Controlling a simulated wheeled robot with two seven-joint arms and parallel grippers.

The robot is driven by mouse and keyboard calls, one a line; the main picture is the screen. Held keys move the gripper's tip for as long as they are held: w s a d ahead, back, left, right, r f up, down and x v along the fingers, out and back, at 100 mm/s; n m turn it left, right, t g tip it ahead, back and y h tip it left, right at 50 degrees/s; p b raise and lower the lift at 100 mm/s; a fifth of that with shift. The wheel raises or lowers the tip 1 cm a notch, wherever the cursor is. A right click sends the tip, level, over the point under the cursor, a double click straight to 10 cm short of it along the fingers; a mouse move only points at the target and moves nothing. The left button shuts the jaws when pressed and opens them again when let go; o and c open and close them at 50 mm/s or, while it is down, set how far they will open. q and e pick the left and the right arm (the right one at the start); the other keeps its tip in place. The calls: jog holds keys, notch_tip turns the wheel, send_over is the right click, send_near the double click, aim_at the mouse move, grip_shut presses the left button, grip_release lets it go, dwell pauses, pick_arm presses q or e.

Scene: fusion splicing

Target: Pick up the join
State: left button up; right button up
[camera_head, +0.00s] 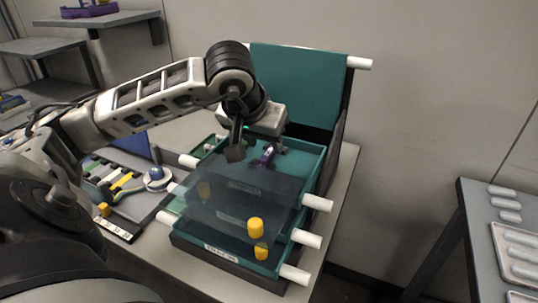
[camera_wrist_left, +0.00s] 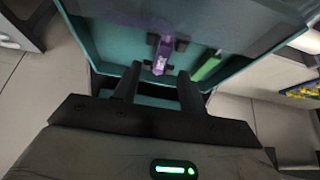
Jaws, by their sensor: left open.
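A small purple piece with a pale end (camera_head: 266,155), which I take to be the join, sits in the top of the teal tray stack (camera_head: 318,165). It also shows in the left wrist view (camera_wrist_left: 162,55), upright in the picture on a dark holder, just past my fingertips and roughly in line with the gap between them. My left gripper (camera_head: 257,148) hangs over the tray with its fingers apart and nothing between them; its fingers show in the wrist view (camera_wrist_left: 158,85). I cannot tell the exact height between fingertips and piece. My right gripper is not in view.
Tools lie in a grey tray (camera_head: 150,205) to the left. A side table (camera_head: 480,215) with white pieces stands at the right.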

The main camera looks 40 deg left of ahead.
aim_at(268, 152)
pick_arm(q)
jog(key=shift+x, duration=1.95)
jog(key=shift+s+a, duration=0.1)
grip_shut()
jog(key=shift+r, duration=0.1)
